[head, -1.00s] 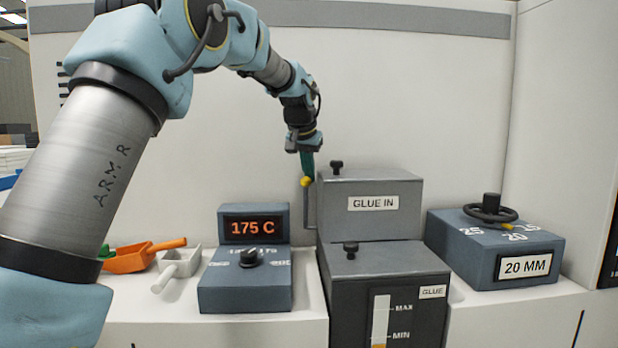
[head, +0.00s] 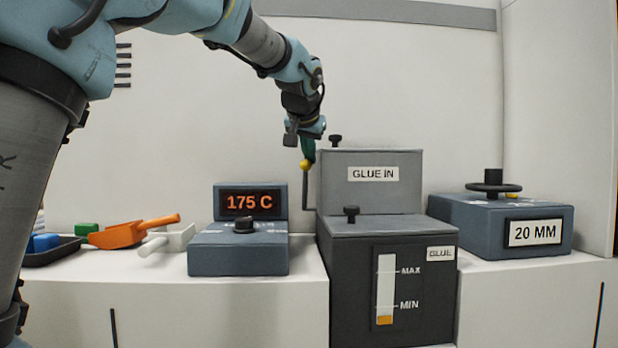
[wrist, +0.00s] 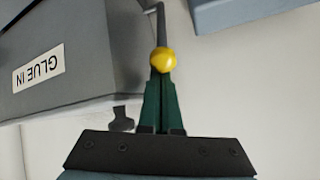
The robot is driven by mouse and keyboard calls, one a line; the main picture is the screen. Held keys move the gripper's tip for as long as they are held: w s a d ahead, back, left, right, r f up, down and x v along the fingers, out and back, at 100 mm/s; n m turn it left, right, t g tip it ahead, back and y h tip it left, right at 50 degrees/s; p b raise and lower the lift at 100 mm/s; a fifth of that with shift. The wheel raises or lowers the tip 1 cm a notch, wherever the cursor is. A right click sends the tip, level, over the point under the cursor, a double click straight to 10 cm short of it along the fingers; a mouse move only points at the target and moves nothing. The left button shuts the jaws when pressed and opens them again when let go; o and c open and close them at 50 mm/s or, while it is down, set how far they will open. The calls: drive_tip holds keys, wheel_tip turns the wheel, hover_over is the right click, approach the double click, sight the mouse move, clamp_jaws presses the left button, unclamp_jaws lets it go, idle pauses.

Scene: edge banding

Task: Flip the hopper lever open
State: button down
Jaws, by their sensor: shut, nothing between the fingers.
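The glue hopper (head: 412,166) is a grey box labelled "GLUE IN" on top of the dark glue tank (head: 345,290). Its lever is a thin grey rod (head: 305,190) with a yellow ball knob (head: 305,165), standing upright along the hopper's left side. My gripper (head: 308,152) has green fingers and points down just above the knob. In the wrist view the shut fingers (wrist: 160,100) end right at the yellow knob (wrist: 163,60), seemingly touching or very close to it, with nothing held. The hopper (wrist: 60,50) also shows at left there.
A temperature box (head: 238,252) reading "175 C" stands left of the tank. A "20 MM" box (head: 480,230) with a black handwheel stands right. The wall rises behind.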

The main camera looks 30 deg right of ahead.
drive_tip(key=s+a+f+t+h+b, duration=0.2)
drive_tip(key=s+f+b, duration=0.4)
drive_tip(key=b, duration=2)
drive_tip(key=a+t, duration=0.1)
drive_tip(key=t, duration=0.1)
drive_tip(key=shift+s+m+t+h+b, duration=0.2)
drive_tip(key=shift+m+t+h+b, duration=0.1)
drive_tip(key=shift+t+h, duration=0.1)
drive_tip(key=shift+s+f+b, duration=0.1)
drive_tip(key=shift+f+b, duration=0.05)
drive_tip(key=shift+b, duration=0.15)
